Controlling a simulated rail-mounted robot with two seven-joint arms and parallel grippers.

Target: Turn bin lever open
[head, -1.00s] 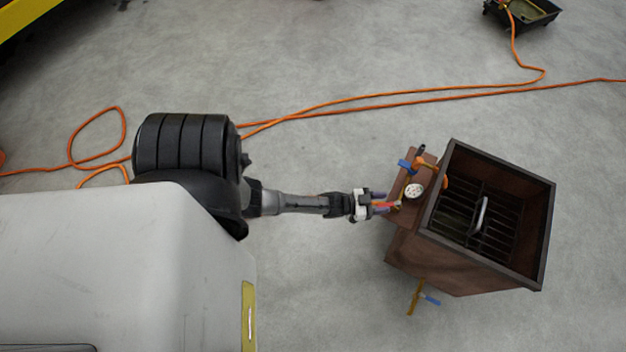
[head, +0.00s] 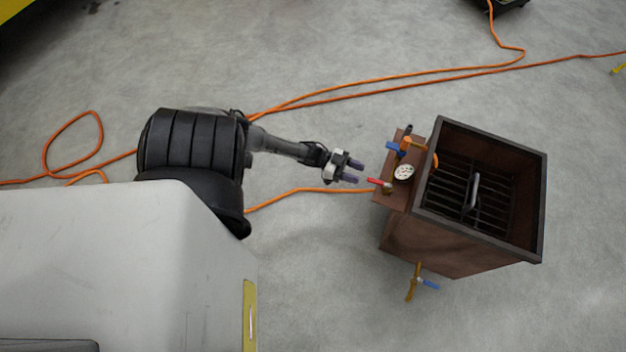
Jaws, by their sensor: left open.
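A brown open-topped metal bin (head: 455,240) stands at the right, with a shelf-like plate (head: 388,200) on its left side. On this plate are a small valve with a red lever (head: 376,182), a round white gauge (head: 403,172) and a valve with a blue lever (head: 395,148). Another blue lever (head: 431,284) sits on a brass pipe below the bin. I cannot tell which is the bin lever. My left gripper (head: 356,172) is open and empty, its fingertips just left of the red lever, apparently apart from it. My right gripper is not in view.
A slatted grate (head: 482,218) with a metal handle (head: 474,192) lies inside the bin. Orange hoses (head: 350,91) cross the floor, one running toward the plate. A dark tray is cut off at the top right. The floor around the bin is otherwise mostly clear.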

